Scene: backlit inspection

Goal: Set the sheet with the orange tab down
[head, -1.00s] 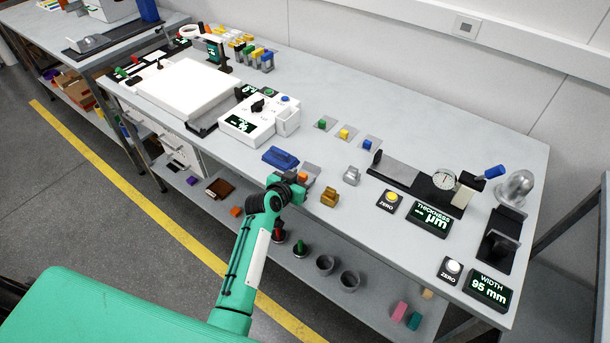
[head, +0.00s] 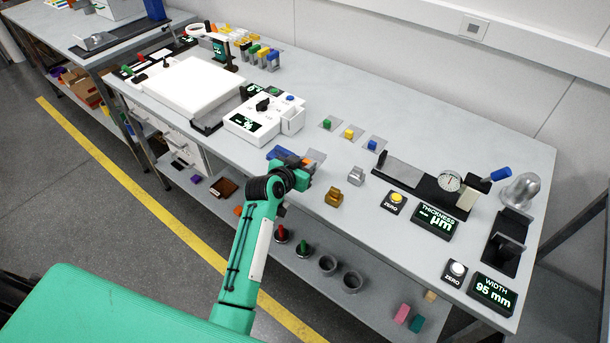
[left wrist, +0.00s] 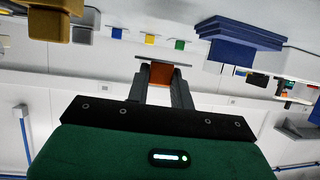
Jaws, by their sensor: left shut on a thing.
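My left gripper (head: 304,168) is shut on the orange tab (left wrist: 161,73) of a small grey sheet (head: 318,156). In the left wrist view the tab sits between the two fingers, and the sheet (left wrist: 178,64) shows almost edge-on as a thin grey strip beyond them. In the head view the gripper hides part of the tab and sheet. The sheet is over the bench (head: 420,125), beside the blue block; I cannot tell whether it touches the bench top. My right gripper is not in view.
Sheets with green (head: 327,123), yellow (head: 350,133) and blue (head: 373,145) tabs lie in a row behind. A blue block (head: 280,153), gold block (head: 334,196) and silver block (head: 356,176) stand close by. The thickness gauge (head: 449,182) is to the right.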

